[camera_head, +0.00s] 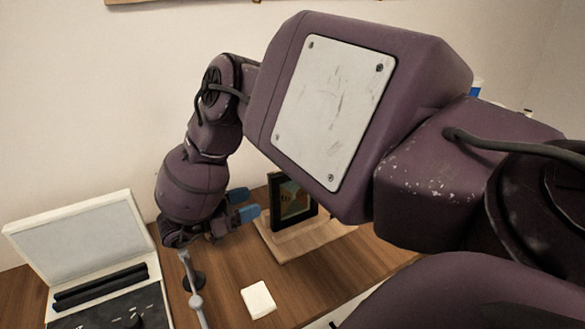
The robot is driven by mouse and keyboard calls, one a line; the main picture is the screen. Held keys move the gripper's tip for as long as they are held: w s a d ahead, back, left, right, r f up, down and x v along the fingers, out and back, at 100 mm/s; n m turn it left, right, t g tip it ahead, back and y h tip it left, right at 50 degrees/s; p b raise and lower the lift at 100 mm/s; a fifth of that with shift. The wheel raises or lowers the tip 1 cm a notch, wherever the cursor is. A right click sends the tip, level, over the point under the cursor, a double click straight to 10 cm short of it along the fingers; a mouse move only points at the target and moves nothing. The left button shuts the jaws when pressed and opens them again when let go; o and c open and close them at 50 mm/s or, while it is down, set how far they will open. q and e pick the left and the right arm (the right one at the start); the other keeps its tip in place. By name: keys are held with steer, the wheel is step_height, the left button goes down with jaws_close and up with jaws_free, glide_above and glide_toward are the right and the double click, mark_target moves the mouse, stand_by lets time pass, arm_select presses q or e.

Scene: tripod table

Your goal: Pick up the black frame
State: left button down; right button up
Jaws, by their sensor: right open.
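The black frame (291,203) stands upright, leaning slightly, on a light wooden board (315,238) on the brown table. It holds a dark picture with orange and green tones. Its top and right side are partly hidden behind my right arm. My right gripper (244,204) has blue fingertips and is open just left of the frame, pointing towards it. I see nothing between the fingertips. I cannot tell whether a fingertip touches the frame's left edge. My left gripper is not in view.
An open white case (85,240) with black contents stands at the left. A grey metal stand (195,298) is below my right gripper. A white square block (258,299) lies in front of the board. The wooden table (222,290) is bare around the block.

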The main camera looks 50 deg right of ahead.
mark_target(270, 190)
steer(key=x, duration=0.4)
steer(key=shift+r, duration=0.1)
steer(key=shift+w+r+x, duration=0.1)
steer(key=shift+w+x, duration=0.05)
steer(key=shift+x, duration=0.75)
steer(key=shift+w+r+x, duration=0.1)
steer(key=shift+w+x, duration=0.05)
steer(key=shift+x, duration=0.7)
steer(key=shift+w+r+x, duration=0.1)
steer(key=shift+w+x, duration=0.05)
steer(key=shift+x, duration=0.75)
steer(key=shift+d, duration=0.1)
jaws_close()
